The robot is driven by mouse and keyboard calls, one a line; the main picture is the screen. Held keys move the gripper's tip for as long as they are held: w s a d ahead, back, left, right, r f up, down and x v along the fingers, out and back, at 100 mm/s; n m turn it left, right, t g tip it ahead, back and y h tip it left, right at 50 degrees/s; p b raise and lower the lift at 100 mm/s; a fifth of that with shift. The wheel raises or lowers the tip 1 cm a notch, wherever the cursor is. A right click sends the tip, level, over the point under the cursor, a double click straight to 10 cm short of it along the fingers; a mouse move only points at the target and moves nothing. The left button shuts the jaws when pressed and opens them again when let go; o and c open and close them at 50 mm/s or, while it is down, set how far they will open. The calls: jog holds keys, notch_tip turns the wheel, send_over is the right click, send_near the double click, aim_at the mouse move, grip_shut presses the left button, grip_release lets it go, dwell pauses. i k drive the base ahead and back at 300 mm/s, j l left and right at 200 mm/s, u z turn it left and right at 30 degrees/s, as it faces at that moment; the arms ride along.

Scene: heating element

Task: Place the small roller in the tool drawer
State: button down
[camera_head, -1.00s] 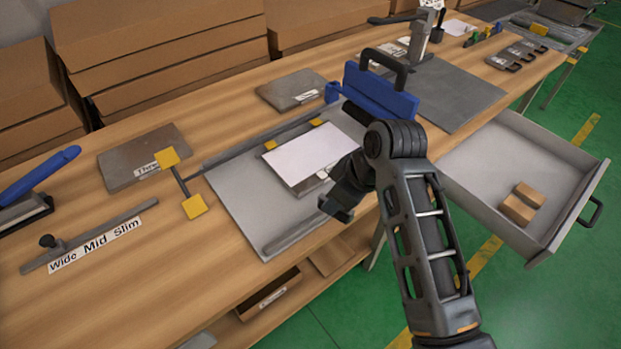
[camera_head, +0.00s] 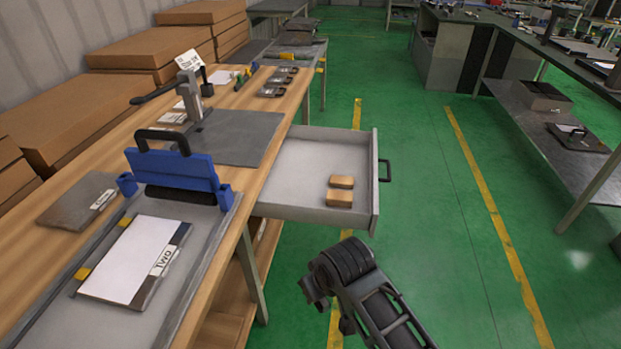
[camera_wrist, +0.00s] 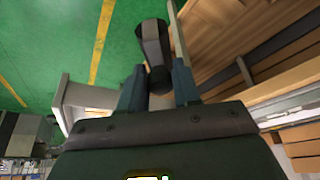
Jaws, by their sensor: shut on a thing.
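My gripper (camera_wrist: 158,85) is shut on a dark, cylindrical piece, which appears to be the small roller (camera_wrist: 152,42). In the wrist view the piece sticks out beyond the fingers over the green floor. The tool drawer (camera_head: 290,175) is pulled open from the right side of the bench in the head view. It holds two small tan blocks (camera_head: 341,190) near its front; the rest of its floor is bare. My arm is in front of and below the drawer in the head view. The held piece cannot be made out there.
The wooden bench (camera_head: 75,255) runs along the left. A blue frame with a black roller (camera_head: 178,172) stands on it beside a white sheet (camera_head: 133,258). A grey mat (camera_head: 235,137) lies farther back. Green floor (camera_head: 440,250) is free right of the drawer.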

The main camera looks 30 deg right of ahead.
aim_at(309, 169)
jog(key=i+j+z, duration=0.2)
jog(key=i, duration=0.3)
jog(key=i+z, duration=0.15)
jog(key=i, duration=0.3)
jog(key=i+j+z, duration=0.2)
jog(key=i, duration=0.3)
jog(key=i+j+z, duration=0.2)
jog(key=i, duration=0.35)
